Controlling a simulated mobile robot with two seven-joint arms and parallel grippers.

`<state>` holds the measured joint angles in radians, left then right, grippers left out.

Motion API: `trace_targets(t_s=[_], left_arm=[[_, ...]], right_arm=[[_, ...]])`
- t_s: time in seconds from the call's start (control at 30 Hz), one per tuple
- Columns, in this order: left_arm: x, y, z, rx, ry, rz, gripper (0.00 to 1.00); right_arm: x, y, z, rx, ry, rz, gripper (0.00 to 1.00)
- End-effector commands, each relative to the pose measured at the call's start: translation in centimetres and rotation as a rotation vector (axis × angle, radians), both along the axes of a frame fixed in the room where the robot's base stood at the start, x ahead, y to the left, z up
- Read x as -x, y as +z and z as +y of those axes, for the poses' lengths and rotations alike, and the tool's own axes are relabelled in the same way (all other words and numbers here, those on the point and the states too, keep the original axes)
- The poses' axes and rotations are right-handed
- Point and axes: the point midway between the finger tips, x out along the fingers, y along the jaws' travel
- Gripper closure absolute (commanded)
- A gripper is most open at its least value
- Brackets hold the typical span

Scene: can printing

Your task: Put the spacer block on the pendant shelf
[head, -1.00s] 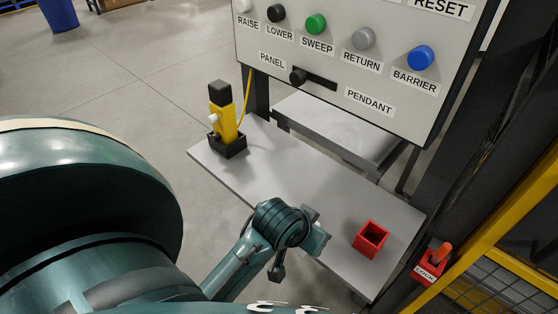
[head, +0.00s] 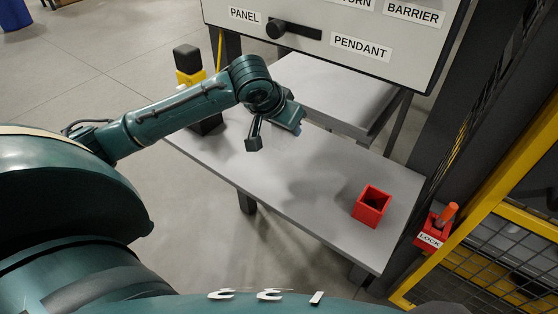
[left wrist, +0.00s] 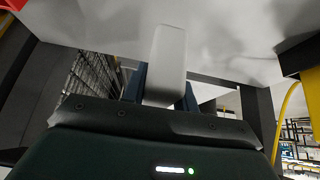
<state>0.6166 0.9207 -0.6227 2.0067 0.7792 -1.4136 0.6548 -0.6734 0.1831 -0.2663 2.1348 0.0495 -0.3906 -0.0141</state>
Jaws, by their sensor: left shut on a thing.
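My left gripper (head: 297,122) is over the middle of the grey pendant shelf (head: 330,205) in the head view. In the left wrist view my left gripper (left wrist: 163,88) has its blue fingers shut on a pale grey spacer block (left wrist: 167,62). The block stands out in front of the shelf's pale surface (left wrist: 235,45); I cannot tell whether they touch. In the head view the block is hidden by the gripper. My right gripper is not in view.
The yellow pendant (head: 190,77) with its black cap stands at the shelf's left end, partly behind my arm. An open red box (head: 372,206) is at the right end. The control panel (head: 400,50) hangs behind. The shelf between gripper and red box is clear.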

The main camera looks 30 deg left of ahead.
Motion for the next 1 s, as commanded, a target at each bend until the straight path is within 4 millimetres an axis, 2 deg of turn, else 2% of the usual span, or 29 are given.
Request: trace_targets(t_s=[0.03, 0.1, 0.27, 0.53, 0.97, 1.0], left_arm=[[0.1, -1.1, 0.0, 0.000, -0.001, 0.005, 0.94], [0.1, -2.2, 0.0, 0.000, 0.001, 0.004, 0.94], [0.0, -3.7, 0.0, 0.000, 0.000, 0.001, 0.94], [0.0, -7.8, -0.1, 0.000, -0.001, 0.001, 0.94], [0.0, -8.5, -0.1, 0.001, -0.003, 0.000, 0.94], [0.0, -8.5, -0.1, 0.001, -0.003, 0.000, 0.70]], right_arm=[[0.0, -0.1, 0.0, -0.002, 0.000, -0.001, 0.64], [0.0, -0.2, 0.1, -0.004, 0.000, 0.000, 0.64], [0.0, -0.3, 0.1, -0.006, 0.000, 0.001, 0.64], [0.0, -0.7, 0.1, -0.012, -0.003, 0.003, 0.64], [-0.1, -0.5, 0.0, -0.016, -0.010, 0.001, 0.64], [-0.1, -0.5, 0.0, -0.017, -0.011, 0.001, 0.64]])
